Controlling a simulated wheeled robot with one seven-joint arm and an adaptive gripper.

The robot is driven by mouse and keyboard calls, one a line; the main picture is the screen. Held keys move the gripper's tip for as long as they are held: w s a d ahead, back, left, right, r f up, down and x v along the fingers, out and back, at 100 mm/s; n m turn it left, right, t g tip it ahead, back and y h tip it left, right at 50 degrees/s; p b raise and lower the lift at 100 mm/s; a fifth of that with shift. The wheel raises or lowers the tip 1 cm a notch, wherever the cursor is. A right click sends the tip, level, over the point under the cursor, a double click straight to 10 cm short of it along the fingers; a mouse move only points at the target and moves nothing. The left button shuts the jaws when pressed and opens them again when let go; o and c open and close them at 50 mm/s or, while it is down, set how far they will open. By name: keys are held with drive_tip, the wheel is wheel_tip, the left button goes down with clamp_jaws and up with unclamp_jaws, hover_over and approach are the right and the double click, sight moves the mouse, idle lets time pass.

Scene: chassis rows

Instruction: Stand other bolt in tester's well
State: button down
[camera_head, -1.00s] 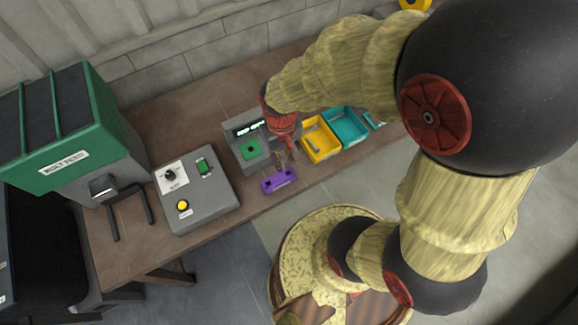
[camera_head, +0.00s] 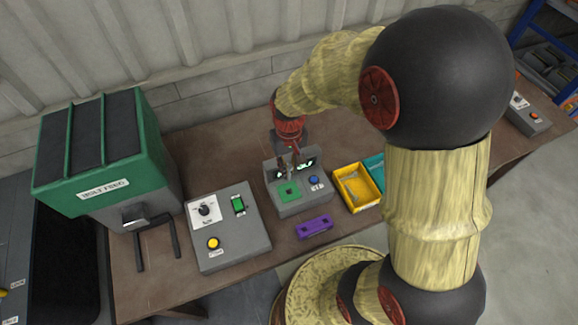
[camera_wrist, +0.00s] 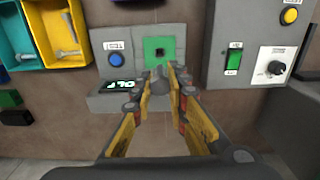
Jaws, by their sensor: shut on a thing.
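The tester (camera_head: 299,206) is a grey box with a green square pad (camera_head: 288,190), a blue button (camera_head: 314,180) and a lit display (camera_head: 307,163). In the wrist view the pad's dark well (camera_wrist: 159,53) lies just beyond my fingertips. My gripper (camera_head: 290,161) is above the tester, in front of part of its display. In the wrist view my gripper (camera_wrist: 161,75) is shut on a grey bolt (camera_wrist: 159,82), seen by its end between the fingers. The bolt appears apart from the well; its lower part is hard to make out.
A purple block with holes (camera_head: 314,227) lies in front of the tester. A yellow bin (camera_head: 357,187) with bolts and a teal bin (camera_head: 375,166) stand to the right. A grey control box (camera_head: 230,240) and the green-topped bolt feed (camera_head: 100,160) stand to the left.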

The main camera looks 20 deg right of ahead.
wheel_tip(320, 180, down, 8)
drive_tip(key=b, duration=0.5)
drive_tip(key=shift+f, duration=0.2)
drive_tip(key=shift+f, duration=0.25)
idle(1.1)
drive_tip(key=shift+f, duration=0.35)
drive_tip(key=shift+f+b, duration=1.2)
drive_tip(key=shift+f, duration=0.35)
drive_tip(key=c, duration=1.8)
unclamp_jaws()
drive_tip(key=shift+o, duration=0.7)
drive_tip(key=shift+r, duration=0.1)
wheel_tip(320, 180, up, 12)
drive_tip(key=shift+f, duration=0.1)
